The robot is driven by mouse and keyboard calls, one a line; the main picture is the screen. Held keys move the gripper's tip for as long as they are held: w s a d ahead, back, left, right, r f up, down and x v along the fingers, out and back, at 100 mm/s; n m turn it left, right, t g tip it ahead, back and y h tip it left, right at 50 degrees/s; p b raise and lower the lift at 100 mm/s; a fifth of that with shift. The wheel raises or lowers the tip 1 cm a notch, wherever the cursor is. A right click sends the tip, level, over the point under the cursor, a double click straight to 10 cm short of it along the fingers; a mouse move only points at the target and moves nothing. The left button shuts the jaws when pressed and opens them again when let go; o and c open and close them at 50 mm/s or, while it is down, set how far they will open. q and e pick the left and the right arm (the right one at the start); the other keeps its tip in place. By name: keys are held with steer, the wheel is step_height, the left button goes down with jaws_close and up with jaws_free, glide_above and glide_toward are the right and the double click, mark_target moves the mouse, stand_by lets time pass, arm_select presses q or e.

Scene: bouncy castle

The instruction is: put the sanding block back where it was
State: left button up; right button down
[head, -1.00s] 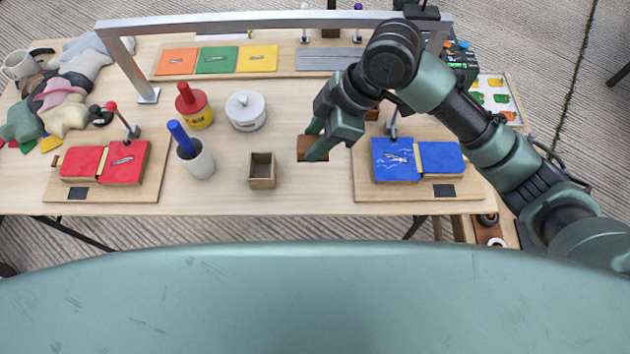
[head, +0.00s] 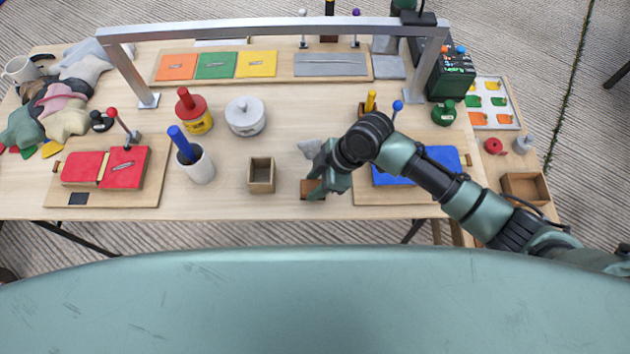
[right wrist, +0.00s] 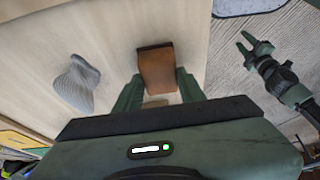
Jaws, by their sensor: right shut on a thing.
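The sanding block, a brown block (head: 312,190), is at the front middle of the table, to the right of the small open wooden box (head: 262,176). My right gripper (head: 318,184) is shut on it. In the right wrist view the block (right wrist: 156,70) sticks out between the fingertips over pale table wood. I cannot tell whether it touches the table. A gripper of mine that seems to be the left (right wrist: 252,46) shows at the right of the right wrist view, its fingers apart and empty, away from the table; it is not in the head view.
A grey crumpled piece (head: 310,147) lies just behind the block. The blue pads (head: 440,160) on a wooden board are close to the right, partly behind my arm. A white cup (head: 197,168) with a blue-handled tool stands left. A metal frame (head: 270,27) spans the table's back.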

steer(key=shift+f, duration=0.15)
steer(key=c, duration=0.9)
jaws_free()
steer(key=shift+o, duration=0.2)
steer(key=v, duration=1.2)
steer(key=shift+b, duration=0.3)
